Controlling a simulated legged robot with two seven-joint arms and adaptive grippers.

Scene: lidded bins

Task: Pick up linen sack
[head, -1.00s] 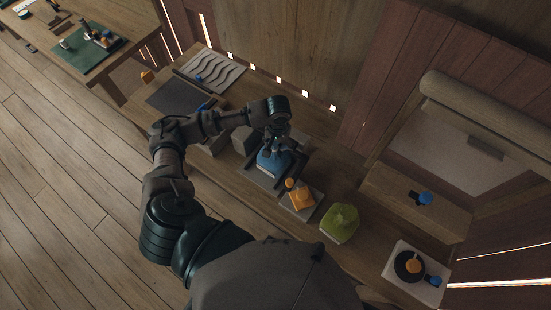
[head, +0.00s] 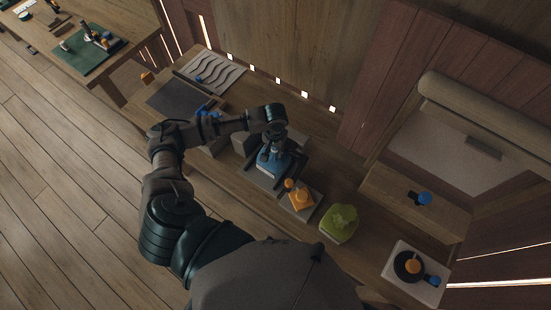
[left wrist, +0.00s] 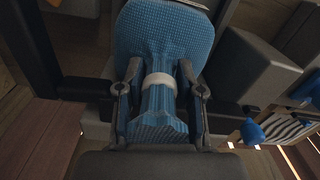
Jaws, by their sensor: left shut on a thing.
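A blue woven sack (head: 272,168) with a pale band around its gathered neck sits in a dark-framed holder on the long bench. It also shows large in the left wrist view (left wrist: 165,37), with the band between the fingers. My left gripper (head: 272,150) is over the sack, and in the left wrist view (left wrist: 160,82) its two fingers are shut on the sack's neck from both sides. The gripper hides part of the sack in the head view. My right gripper is not in view.
An orange object (head: 300,199) on a pale block and a green lumpy object (head: 343,217) stand to the right along the bench. A white plate with a dark disc (head: 402,264) is farther right. Grey blocks (left wrist: 258,72) are close beside the sack.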

